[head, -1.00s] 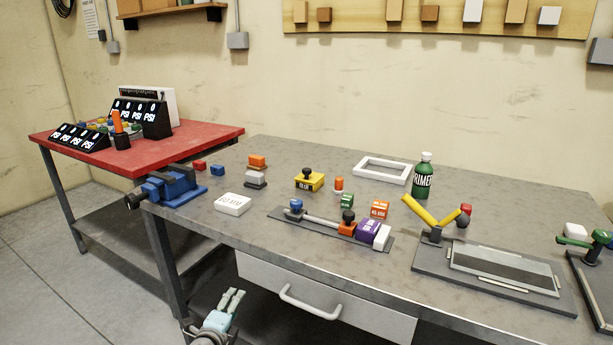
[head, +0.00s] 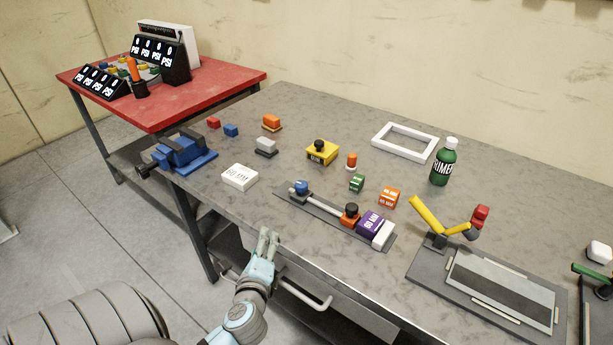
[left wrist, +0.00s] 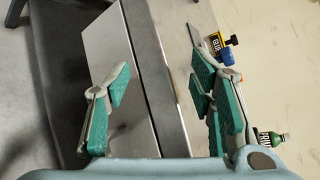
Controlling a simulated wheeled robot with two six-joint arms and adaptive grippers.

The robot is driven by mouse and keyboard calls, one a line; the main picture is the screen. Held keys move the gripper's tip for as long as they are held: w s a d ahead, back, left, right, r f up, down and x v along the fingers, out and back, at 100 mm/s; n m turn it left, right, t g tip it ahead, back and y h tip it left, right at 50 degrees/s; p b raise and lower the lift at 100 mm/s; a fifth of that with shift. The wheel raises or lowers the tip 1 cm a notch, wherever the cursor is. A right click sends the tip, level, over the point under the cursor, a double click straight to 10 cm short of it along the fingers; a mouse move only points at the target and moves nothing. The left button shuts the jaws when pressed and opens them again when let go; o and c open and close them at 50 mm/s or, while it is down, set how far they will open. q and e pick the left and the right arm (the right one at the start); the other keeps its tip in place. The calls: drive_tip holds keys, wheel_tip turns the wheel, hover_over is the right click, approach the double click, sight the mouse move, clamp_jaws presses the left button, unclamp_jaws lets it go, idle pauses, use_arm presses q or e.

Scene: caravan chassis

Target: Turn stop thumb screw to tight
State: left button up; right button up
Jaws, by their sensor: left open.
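A grey rail fixture (head: 283,203) lies near the front edge of the workbench. An orange stop block (head: 348,220) on its rail carries a black thumb screw (head: 352,209). A blue knob (head: 301,187) stands at the rail's left end. A purple block marked 80 MM (head: 371,226) sits right of the stop. My left gripper (head: 268,238) is open and empty at the bench's front edge, left of and apart from the stop. It also shows open in the left wrist view (left wrist: 160,82). The screw's tightness cannot be told. My right gripper is not in view.
A blue vise (head: 183,152) and a white block (head: 239,177) stand to the left. A yellow block (head: 322,152), small blocks and a green bottle (head: 443,163) stand behind the rail. A yellow-handled clamp fixture (head: 426,213) is to the right. A drawer handle (head: 305,295) sticks out below.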

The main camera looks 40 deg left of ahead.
sight(299, 189)
use_arm(q)
drive_tip(key=w+r+m+t, duration=0.1)
drive_tip(key=w+m, duration=0.1)
drive_tip(key=m, duration=0.3)
drive_tip(key=w+d+r+m+t+h, duration=0.1)
drive_tip(key=w+r+m+t, duration=0.1)
drive_tip(key=m, duration=0.3)
drive_tip(key=w+d+r+m+t+h, duration=0.1)
drive_tip(key=w+m+t, duration=0.1)
drive_tip(key=m, duration=0.3)
drive_tip(key=shift+w+r, duration=0.2)
drive_tip(key=shift+r, duration=0.05)
drive_tip(key=x, duration=1.3)
drive_tip(key=shift+d+b, duration=0.1)
drive_tip(key=shift+b, duration=0.3)
drive_tip(key=shift+w+a+r, duration=0.15)
drive_tip(key=shift+w+a, duration=0.05)
drive_tip(key=shift+w, duration=0.35)
drive_tip(key=shift+c, duration=0.2)
clamp_jaws()
drive_tip(key=shift+t+h, duration=0.3)
